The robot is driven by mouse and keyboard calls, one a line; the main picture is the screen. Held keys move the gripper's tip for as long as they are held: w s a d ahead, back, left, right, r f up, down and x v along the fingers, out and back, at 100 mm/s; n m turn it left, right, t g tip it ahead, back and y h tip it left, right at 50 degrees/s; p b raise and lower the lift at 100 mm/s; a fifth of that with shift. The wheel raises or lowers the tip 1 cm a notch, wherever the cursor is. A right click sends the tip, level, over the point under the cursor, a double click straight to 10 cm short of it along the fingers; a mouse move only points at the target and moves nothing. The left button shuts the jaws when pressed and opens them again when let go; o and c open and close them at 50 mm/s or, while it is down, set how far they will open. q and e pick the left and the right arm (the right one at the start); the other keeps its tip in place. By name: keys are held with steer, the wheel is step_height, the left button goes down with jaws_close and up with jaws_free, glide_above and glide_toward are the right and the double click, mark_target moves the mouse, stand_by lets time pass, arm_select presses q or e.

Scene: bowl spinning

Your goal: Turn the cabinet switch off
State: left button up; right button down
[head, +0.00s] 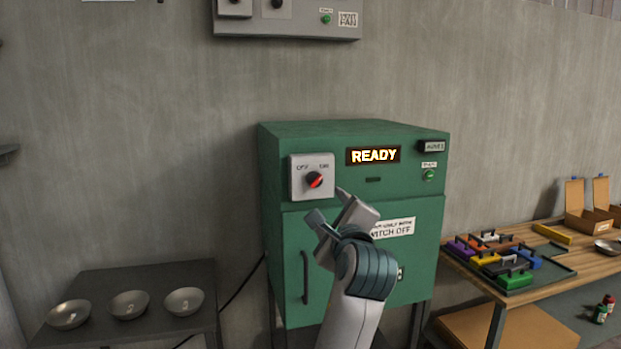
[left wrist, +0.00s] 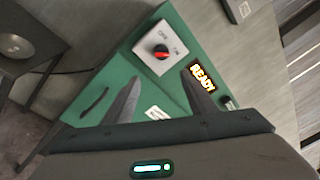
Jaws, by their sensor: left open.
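The green cabinet (head: 360,270) stands against the wall, with a lit READY display (head: 373,155) on its upper front. Its rotary switch (head: 314,180) is a red-marked knob on a light plate at the upper left, lettered OFF and ON; the red mark points toward the ON side. The switch also shows in the left wrist view (left wrist: 161,52). My left gripper (head: 326,205) is open and empty, just below and right of the switch, apart from it. In the left wrist view its two fingers (left wrist: 158,92) point toward the switch plate. My right gripper is not in view.
A dark table (head: 130,280) with three metal bowls is at the left. A wooden bench (head: 570,262) with several colored blocks in a tray is at the right. A grey wall panel (head: 290,28) hangs above. The cabinet door has a vertical handle (head: 305,277).

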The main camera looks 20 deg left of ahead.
arm_select(q)
steer(key=shift+a+r, duration=0.1)
steer(key=shift+r, duration=0.25)
steer(key=shift+r, duration=0.1)
steer(key=p, duration=0.6)
glide_toward(317, 182)
steer(key=x, duration=0.7)
steer(key=shift+w+a, duration=0.2)
steer(key=shift+x, duration=0.85)
